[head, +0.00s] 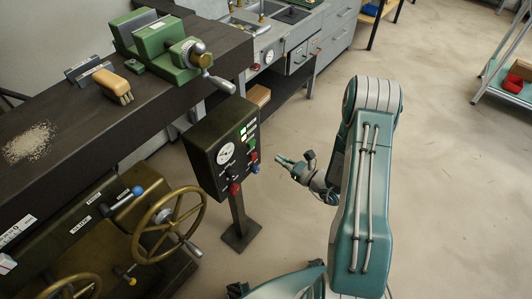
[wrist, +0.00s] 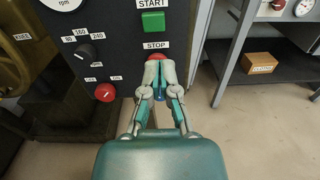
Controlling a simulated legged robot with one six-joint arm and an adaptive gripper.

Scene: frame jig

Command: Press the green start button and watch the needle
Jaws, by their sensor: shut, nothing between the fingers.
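The green start button (wrist: 153,22) sits under a START label on the dark control box (head: 208,138), above the red stop button (wrist: 156,56). The white rpm dial (head: 226,153) is on the same box. In the wrist view only its lower edge (wrist: 65,4) shows, and its needle cannot be read clearly. My gripper (wrist: 160,70) is shut and empty in front of the panel. Its tips are below the green button and overlap the stop button in the picture. In the head view my gripper (head: 283,160) is right of the box, apart from it.
The box also has a black selector knob (wrist: 88,52) and a lower red knob (wrist: 105,92). A brass handwheel (head: 170,224) stands left of the box post. A bench (head: 80,118) holds a green vise (head: 165,48) and a brush (head: 112,84). Open floor lies to the right.

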